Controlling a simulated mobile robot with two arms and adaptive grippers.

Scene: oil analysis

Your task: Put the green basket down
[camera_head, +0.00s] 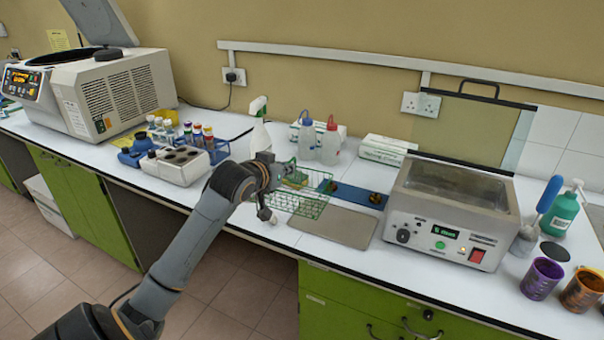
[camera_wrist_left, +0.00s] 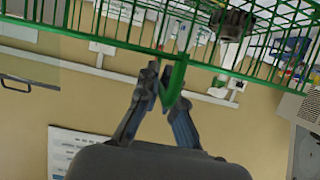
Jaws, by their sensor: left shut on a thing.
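The green wire basket (camera_head: 301,203) is near the counter's front edge in the head view, left of the grey metal plate (camera_head: 336,226). My left gripper (camera_head: 278,179) is at the basket's left side and partly hides it. In the left wrist view its fingers (camera_wrist_left: 166,100) are shut on a green part of the basket (camera_wrist_left: 120,32), whose wire grid spans the top of the picture. I cannot tell whether the basket's bottom touches the counter. My right gripper is in neither view.
A water bath (camera_head: 452,210) with a raised clear lid stands right of the plate. A block with holes (camera_head: 175,166) and a tube rack stand left. Wash bottles (camera_head: 330,142) and a spray bottle stand behind. The purple cup (camera_head: 541,279) is at the far right.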

